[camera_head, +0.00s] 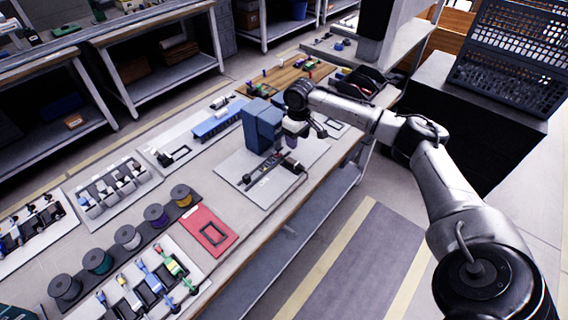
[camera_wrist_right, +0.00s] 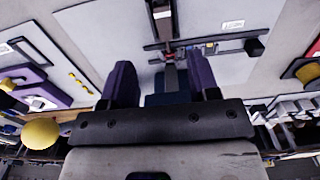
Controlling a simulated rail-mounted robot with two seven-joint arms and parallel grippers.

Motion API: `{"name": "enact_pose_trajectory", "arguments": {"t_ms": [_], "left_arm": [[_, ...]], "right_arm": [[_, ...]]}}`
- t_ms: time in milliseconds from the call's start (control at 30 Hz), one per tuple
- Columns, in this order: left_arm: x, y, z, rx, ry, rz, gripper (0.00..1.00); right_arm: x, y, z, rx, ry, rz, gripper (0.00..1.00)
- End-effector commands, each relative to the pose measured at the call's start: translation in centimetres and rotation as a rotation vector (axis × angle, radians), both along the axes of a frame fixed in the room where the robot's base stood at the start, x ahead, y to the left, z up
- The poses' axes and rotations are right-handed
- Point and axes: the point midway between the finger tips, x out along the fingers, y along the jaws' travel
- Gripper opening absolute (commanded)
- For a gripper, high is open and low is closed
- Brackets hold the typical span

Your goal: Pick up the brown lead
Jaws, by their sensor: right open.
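No loose brown lead is clearly recognisable. A spool with a gold-brown winding (camera_head: 181,195) stands at the far end of the spool row in the head view. A similar gold-brown spool (camera_wrist_right: 303,70) shows at the right edge of the right wrist view. My right gripper (camera_head: 303,131) hangs beside the blue upright unit, above the white plate with a dark fixture (camera_head: 270,168). In the right wrist view its two purple fingers (camera_wrist_right: 162,80) are apart, with the fixture (camera_wrist_right: 178,52) beyond them. No held object is discernible. My left gripper is out of view.
The blue upright unit (camera_head: 262,126) stands close to my right gripper. A red tray (camera_head: 209,231) lies beside the spools. A tray of coloured connectors (camera_head: 150,280) is in front. A wooden board (camera_head: 290,78) with small parts lies at the back.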

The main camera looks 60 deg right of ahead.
Motion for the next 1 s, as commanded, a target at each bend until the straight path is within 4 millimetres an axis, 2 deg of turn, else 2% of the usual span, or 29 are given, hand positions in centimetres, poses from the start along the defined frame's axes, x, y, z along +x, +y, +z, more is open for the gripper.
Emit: {"name": "enact_pose_trajectory", "arguments": {"t_ms": [33, 100, 300, 733, 1000], "left_arm": [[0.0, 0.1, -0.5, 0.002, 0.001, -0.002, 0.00], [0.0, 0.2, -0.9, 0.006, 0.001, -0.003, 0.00], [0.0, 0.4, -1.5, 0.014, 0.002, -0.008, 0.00], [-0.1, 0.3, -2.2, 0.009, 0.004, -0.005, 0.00], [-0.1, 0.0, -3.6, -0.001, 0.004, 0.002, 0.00]], "right_arm": [[-0.1, 0.0, -1.3, 0.000, 0.003, 0.000, 0.55], [0.0, 0.0, -2.5, -0.001, 0.003, 0.000, 0.55], [0.0, 0.0, -5.3, -0.002, 0.000, 0.001, 0.55], [0.1, 0.1, -7.4, -0.002, -0.001, 0.002, 0.55], [0.4, 0.3, -10.8, -0.002, 0.001, 0.003, 0.55]]}}
